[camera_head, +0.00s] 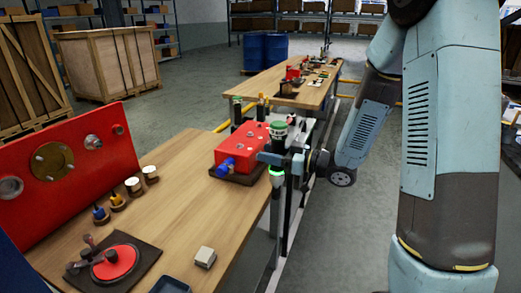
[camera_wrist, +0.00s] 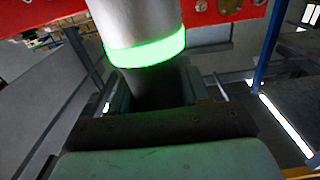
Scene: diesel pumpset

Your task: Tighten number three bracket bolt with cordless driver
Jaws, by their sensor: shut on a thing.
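My gripper (camera_head: 283,157) is at the table's right edge, shut on an upright tool with a green top and a dark body, which I take to be the cordless driver (camera_head: 277,137). Its lower end has a glowing green ring. In the wrist view the driver's silver barrel and green ring (camera_wrist: 146,48) stand between the jaws (camera_wrist: 160,125). A red block (camera_head: 240,143) with small round fittings and a blue fitting sits on a dark mat just left of the driver. The number three bracket bolt cannot be made out. The driver's tip is not clear.
On the wooden table (camera_head: 185,215) are a red upright panel (camera_head: 75,160), several small bottles and cups, a red disc on a dark plate (camera_head: 115,263) and a small pale block (camera_head: 205,257). Another bench (camera_head: 300,85) stands behind. The floor at right is clear beside my arm.

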